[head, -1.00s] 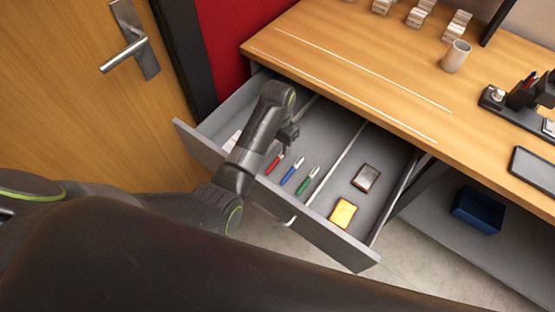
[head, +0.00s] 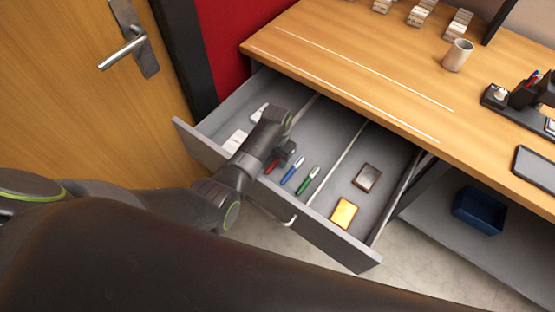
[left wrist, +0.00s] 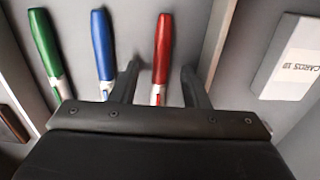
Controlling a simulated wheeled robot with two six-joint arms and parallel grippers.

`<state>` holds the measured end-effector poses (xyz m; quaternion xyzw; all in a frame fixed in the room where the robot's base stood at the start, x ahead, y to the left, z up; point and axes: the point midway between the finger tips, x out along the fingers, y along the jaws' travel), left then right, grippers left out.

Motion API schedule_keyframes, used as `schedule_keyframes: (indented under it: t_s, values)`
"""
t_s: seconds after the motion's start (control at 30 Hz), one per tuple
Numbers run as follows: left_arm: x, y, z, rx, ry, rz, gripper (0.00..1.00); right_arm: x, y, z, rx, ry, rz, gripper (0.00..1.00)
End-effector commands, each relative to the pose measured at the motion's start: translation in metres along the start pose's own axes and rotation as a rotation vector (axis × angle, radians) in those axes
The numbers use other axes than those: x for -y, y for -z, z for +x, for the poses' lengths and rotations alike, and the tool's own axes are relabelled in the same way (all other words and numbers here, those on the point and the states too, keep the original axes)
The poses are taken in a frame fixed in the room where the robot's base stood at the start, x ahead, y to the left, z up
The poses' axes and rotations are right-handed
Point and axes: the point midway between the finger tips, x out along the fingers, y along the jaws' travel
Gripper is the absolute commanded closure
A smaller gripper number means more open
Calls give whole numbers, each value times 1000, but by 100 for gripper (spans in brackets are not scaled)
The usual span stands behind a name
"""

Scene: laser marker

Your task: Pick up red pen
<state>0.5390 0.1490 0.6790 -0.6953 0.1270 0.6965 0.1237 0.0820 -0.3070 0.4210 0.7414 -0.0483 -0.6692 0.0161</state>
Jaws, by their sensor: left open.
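The red pen (left wrist: 162,52) lies in the middle compartment of the open drawer. In the left wrist view its lower part is between the two open fingers of my left gripper (left wrist: 160,82). In the head view my left gripper (head: 285,155) hangs low over the drawer and partly hides the red pen (head: 272,166). The blue pen (head: 293,171) and the green pen (head: 308,180) lie beside it. The left finger is between the blue pen and the red pen in the left wrist view. My right gripper is not in view.
The drawer's front wall (head: 330,248) is close below my arm. Dividers (head: 338,165) split the drawer. A white card box (left wrist: 290,62) is in the neighbouring compartment. A yellow box (head: 344,213) and a dark framed box (head: 367,177) lie right. The desk (head: 370,60) is above.

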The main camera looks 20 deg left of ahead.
Motion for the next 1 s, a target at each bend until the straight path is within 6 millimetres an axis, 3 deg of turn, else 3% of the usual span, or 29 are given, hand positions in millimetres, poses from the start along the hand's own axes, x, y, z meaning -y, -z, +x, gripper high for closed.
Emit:
schedule_keyframes:
  t_s: [0.17,0.47,0.77,1.0]
  values:
    - [0,0,0,-1,1,0,61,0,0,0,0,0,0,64]
    - [0,0,0,0,1,0,100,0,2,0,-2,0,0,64]
    - [0,0,-2,-1,1,0,100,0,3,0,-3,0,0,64]
    - [0,1,-31,-4,1,-1,100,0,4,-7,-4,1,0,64]
